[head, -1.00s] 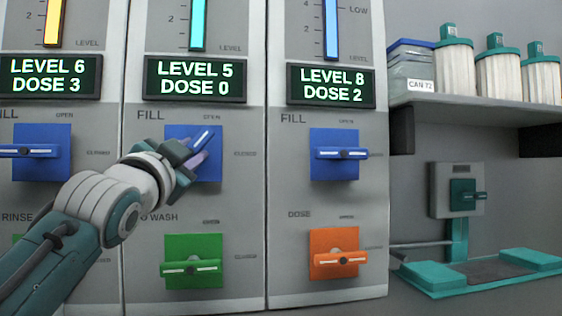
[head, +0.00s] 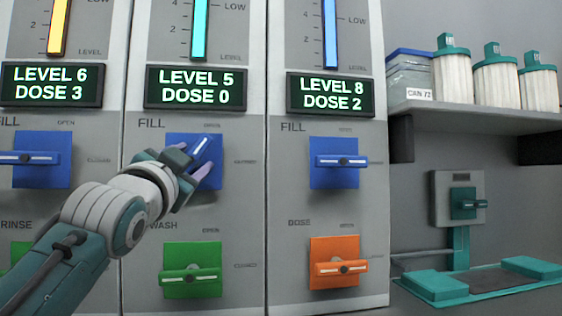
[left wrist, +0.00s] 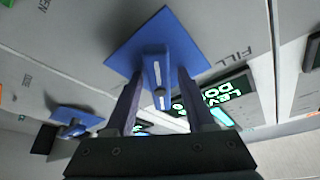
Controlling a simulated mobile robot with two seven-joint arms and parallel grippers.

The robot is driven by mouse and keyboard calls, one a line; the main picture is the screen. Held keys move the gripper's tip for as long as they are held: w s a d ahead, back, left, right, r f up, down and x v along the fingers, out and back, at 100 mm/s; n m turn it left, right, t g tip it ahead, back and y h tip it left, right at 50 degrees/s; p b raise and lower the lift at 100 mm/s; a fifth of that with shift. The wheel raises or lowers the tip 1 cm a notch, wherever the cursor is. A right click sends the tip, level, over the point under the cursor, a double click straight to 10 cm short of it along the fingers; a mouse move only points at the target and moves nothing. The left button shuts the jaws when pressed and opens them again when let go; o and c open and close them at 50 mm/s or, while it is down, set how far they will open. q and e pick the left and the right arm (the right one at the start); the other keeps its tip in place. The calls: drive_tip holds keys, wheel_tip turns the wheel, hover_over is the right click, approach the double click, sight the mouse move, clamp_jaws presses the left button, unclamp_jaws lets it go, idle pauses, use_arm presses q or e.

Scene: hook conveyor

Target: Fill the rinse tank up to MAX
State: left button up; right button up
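The middle panel has a blue FILL valve (head: 208,146) with its handle tilted up to the right, between its OPEN and CLOSED marks. My left gripper (head: 184,163) is at this valve and covers part of it. The middle display (head: 196,88) reads LEVEL 5, DOSE 0, under a teal level bar (head: 199,28). RINSE is lettered low on the left panel and WASH low on the middle one. My right gripper is not in view.
The left display (head: 52,85) reads LEVEL 6, DOSE 3; the right one (head: 331,95) reads LEVEL 8, DOSE 2. A green valve (head: 192,285) and an orange valve (head: 335,247) sit lower, handles level. A shelf (head: 470,116) with canisters juts out at right.

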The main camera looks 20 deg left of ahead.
use_arm(q)
drive_tip(key=v, duration=1)
drive_tip(key=shift+p, duration=0.3)
idle(6.4)
